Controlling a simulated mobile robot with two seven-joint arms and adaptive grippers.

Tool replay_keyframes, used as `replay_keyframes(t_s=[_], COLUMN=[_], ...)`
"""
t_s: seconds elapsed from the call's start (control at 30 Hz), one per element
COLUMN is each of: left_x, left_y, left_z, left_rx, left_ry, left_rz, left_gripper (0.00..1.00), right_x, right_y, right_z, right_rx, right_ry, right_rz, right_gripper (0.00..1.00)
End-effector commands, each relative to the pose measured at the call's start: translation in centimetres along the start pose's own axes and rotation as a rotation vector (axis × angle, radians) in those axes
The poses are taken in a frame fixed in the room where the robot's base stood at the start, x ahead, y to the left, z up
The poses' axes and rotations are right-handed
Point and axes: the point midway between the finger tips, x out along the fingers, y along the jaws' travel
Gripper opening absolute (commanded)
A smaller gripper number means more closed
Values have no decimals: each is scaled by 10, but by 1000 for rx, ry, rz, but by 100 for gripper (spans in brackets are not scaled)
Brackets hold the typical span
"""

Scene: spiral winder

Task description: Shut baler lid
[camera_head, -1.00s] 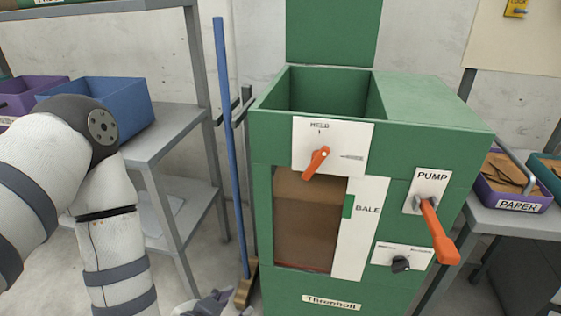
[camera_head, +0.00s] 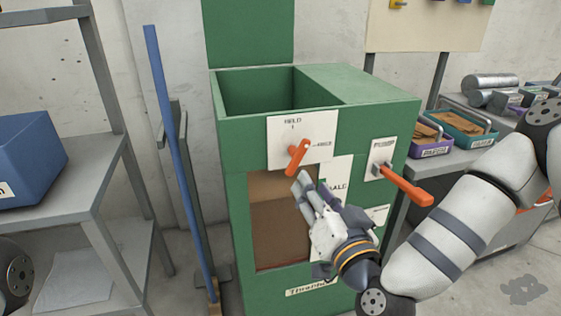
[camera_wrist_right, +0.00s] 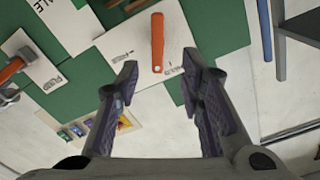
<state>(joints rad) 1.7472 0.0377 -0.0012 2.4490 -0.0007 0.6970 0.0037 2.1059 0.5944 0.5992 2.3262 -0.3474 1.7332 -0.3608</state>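The green baler (camera_head: 232,220) stands in the middle of the head view. Its lid (camera_head: 248,32) is a green panel standing upright behind the open top chamber (camera_head: 258,92). An orange lever (camera_head: 298,157) sits on the white HELD plate on the front and slants down to the left. My right gripper (camera_head: 300,184) is just below and in front of this lever. In the right wrist view the right gripper (camera_wrist_right: 160,78) is open and empty, with the orange lever (camera_wrist_right: 157,42) beyond its fingertips. My left gripper is out of view.
An orange pump handle (camera_head: 404,185) sticks out from the baler's right front. A blue pole (camera_head: 178,150) stands to the left, beside a grey shelf with a blue bin (camera_head: 28,165). Bins on a table (camera_head: 400,200) are to the right.

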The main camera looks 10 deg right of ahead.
Motion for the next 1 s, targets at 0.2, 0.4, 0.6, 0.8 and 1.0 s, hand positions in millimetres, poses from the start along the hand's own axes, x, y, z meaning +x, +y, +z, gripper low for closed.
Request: replay_keyframes(t_s=[0.2, 0.4, 0.6, 0.8, 1.0], left_x=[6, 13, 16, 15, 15], left_y=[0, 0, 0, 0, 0], left_z=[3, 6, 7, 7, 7], left_rx=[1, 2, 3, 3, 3], left_ry=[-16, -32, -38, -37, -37], left_rz=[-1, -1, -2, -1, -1], left_gripper=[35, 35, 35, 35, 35], right_x=[48, 94, 115, 116, 116], right_y=[2, 1, 0, 0, 0], right_z=[2, 3, 3, 2, 2], right_rx=[0, 0, 0, 0, 0], right_ry=[0, -3, -5, -4, -5], right_rz=[3, 2, 0, -1, -1], right_gripper=[35, 35, 35, 35, 1])
